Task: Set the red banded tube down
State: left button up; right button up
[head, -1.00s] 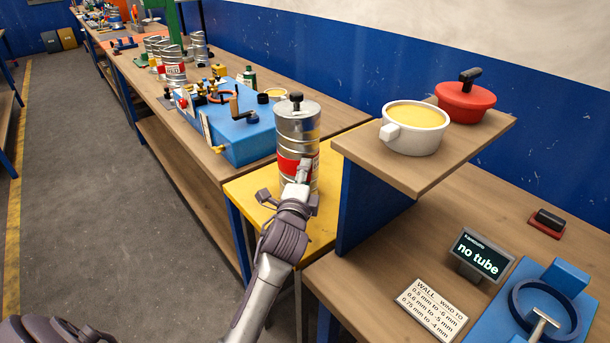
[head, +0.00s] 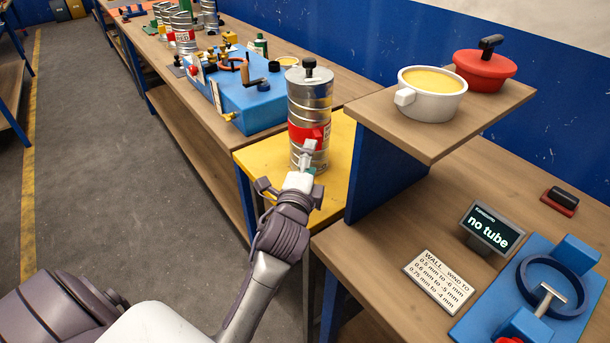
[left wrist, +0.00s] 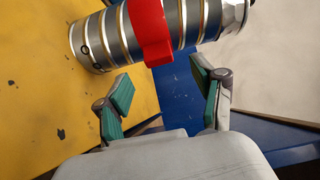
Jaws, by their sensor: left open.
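The red banded tube (head: 310,118) is a silver ribbed cylinder with a red band and a black knob on top. It stands upright on the yellow table (head: 343,150) in the head view. In the left wrist view the tube (left wrist: 194,20) lies across the top of the picture, beyond the fingertips. My left gripper (head: 308,160) is in front of the tube's lower part in the head view. In the left wrist view its green-padded fingers (left wrist: 166,92) are spread apart with nothing between them. My right gripper is not seen.
A raised wooden shelf (head: 440,137) with a white pot (head: 430,105) and a red lidded pot (head: 484,72) is right of the tube. A display (head: 487,228) reads "no tube". A blue machine (head: 245,100) and several other tubes stand on the bench behind left.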

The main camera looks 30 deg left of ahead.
pick_arm(q)
jog(key=v, duration=0.5)
jog(key=shift+b, duration=0.3)
jog(key=shift+s+d+f, duration=0.1)
